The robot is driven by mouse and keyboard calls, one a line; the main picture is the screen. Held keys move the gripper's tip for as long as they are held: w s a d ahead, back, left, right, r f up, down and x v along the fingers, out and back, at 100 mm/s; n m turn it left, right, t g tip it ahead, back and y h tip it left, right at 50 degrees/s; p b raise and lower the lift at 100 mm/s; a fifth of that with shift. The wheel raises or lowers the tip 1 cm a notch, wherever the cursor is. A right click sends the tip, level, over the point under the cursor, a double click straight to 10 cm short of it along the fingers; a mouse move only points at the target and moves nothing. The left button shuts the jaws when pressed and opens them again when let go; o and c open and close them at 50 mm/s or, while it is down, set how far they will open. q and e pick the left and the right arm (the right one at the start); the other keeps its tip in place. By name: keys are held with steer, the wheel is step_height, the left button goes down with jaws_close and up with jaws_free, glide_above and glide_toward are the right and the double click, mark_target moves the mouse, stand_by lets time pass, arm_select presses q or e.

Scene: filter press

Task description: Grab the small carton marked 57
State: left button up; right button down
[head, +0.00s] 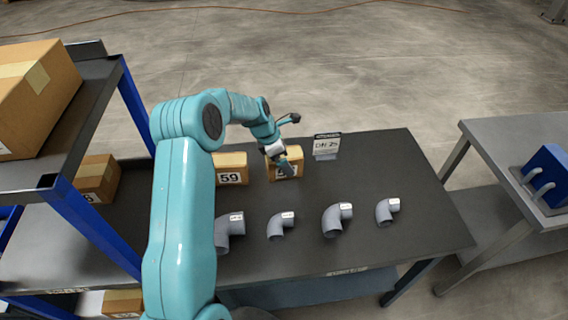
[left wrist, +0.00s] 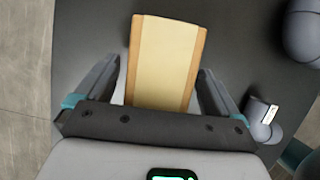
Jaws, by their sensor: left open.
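A small tan carton (head: 287,176) stands near the back of the dark table; its label is partly covered by my left gripper, so I cannot read the full number. My left gripper (head: 283,161) is over this carton, its arm reaching in from the left. In the left wrist view the carton's tape-topped upper face (left wrist: 162,60) lies between the two spread fingers of my left gripper (left wrist: 160,72), with a narrow gap visible on each side. Another small carton (head: 231,168), marked 59, stands just to the left. My right gripper is not in view.
Several grey pipe elbows (head: 337,219) lie in a row along the table's front half. A DN 25 sign (head: 326,146) stands right of the cartons. A blue-posted shelf (head: 92,228) with boxes is at the left. The table's right end (head: 425,215) is clear.

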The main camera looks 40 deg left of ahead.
arm_select(q)
steer(key=shift+w+f, duration=0.1)
steer(key=shift+f, duration=0.05)
steer(key=c, duration=1.3)
steer(key=shift+c, duration=0.3)
